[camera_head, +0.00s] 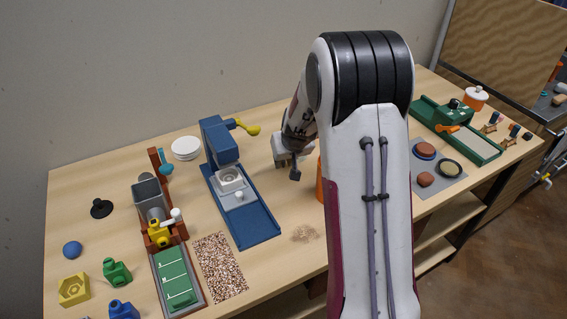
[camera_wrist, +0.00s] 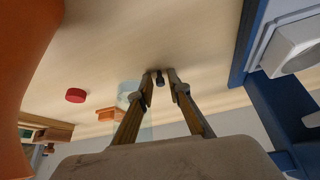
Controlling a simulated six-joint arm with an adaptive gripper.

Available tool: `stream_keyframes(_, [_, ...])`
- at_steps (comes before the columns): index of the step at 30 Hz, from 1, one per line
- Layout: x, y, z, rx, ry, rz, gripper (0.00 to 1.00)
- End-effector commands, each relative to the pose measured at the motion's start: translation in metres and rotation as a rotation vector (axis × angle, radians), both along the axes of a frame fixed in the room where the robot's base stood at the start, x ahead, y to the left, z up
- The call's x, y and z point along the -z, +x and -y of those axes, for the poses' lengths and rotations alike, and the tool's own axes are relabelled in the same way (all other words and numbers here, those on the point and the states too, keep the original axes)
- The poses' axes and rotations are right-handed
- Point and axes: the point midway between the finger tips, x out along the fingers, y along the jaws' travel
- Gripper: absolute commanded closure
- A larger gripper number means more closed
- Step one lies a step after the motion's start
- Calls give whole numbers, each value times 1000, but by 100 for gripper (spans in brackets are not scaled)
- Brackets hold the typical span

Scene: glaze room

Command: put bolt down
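A small dark bolt (camera_wrist: 159,79) shows between the tips of my gripper (camera_wrist: 160,76) in the wrist view. The two fingers are close together, one on each side of it. In the head view my gripper (camera_head: 294,172) is low over the table, right of the blue press. A dark narrow part points down there; I cannot tell whether it is finger or bolt. How far the bolt's lower end is from the wood is unclear.
The blue press (camera_head: 255,222) stands close on the left. An orange object (camera_head: 320,182) is close on the right, partly behind my arm. A speckled mat (camera_head: 219,266) lies front left. A green machine (camera_head: 455,127) is farther right. Bare wood (camera_head: 270,125) lies behind my gripper.

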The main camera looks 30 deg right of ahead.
Motion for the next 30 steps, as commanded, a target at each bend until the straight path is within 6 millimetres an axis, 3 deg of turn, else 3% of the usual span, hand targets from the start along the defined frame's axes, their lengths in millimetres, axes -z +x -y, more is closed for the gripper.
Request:
stream_keyframes(11, [0,0,0,0,0,0,82])
stream_keyframes(14, [0,0,0,0,0,0,100])
stream_keyframes(30, [-7,1,0,-1,0,2,100])
